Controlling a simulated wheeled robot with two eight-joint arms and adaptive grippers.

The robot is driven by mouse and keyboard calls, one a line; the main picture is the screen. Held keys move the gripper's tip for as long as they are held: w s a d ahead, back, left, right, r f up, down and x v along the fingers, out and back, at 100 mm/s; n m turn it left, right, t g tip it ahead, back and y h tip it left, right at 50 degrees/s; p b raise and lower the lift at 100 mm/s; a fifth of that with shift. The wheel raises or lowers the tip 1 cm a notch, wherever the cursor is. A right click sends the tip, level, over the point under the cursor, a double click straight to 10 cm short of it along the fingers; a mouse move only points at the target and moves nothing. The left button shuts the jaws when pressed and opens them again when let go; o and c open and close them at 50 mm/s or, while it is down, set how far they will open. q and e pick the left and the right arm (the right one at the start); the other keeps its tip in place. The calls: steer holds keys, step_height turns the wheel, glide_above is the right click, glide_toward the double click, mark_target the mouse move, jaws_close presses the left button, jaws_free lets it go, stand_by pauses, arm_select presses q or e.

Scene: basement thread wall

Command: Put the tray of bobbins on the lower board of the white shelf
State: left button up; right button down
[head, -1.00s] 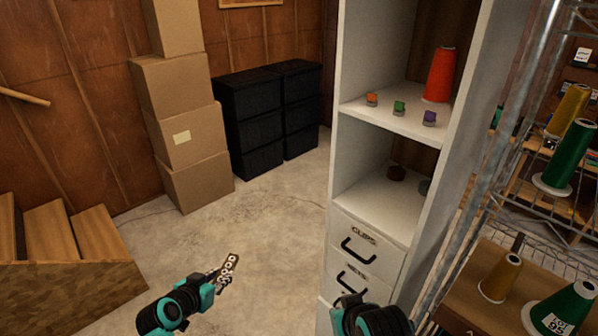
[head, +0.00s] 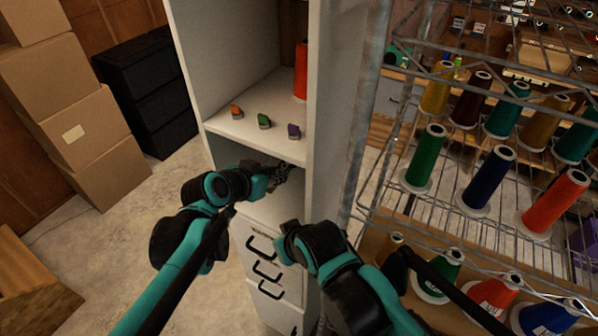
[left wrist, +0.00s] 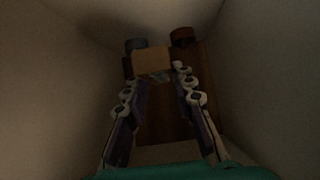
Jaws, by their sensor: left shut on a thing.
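The white shelf (head: 315,110) stands in the middle of the head view. My left gripper (head: 284,174) reaches into its lower compartment, above the lower board (head: 275,211). In the left wrist view, which appears upside down, the fingers (left wrist: 158,72) are closed on a tan block-shaped piece (left wrist: 152,60), seemingly part of the tray of bobbins. Small greyish-green detail shows at its edge; the rest is hidden or too dark. A grey spool (left wrist: 135,44) and a dark red spool (left wrist: 181,37) stand beyond it. My right arm is before the drawers; its fingers do not show.
Orange (head: 236,112), green (head: 264,121) and purple (head: 293,131) small spools sit on the board above, beside a tall red cone (head: 300,72). Drawers with black handles (head: 267,270) are below. A wire rack (head: 450,205) with thread cones stands close at right.

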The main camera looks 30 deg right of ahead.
arm_select(q)
steer(key=f, duration=0.2)
steer(key=f+b, duration=0.1)
steer(key=f, duration=0.2)
steer(key=shift+s+a+f, duration=0.15)
steer(key=shift+a+f, duration=0.05)
steer(key=shift+f, duration=0.35)
step_height(320, 180, down, 3)
steer(key=shift+f+b, duration=0.1)
steer(key=shift+b, duration=0.4)
steer(key=shift+f, duration=0.1)
steer(key=shift+f, duration=0.1)
steer(key=o, duration=1)
steer(key=shift+c, duration=0.2)
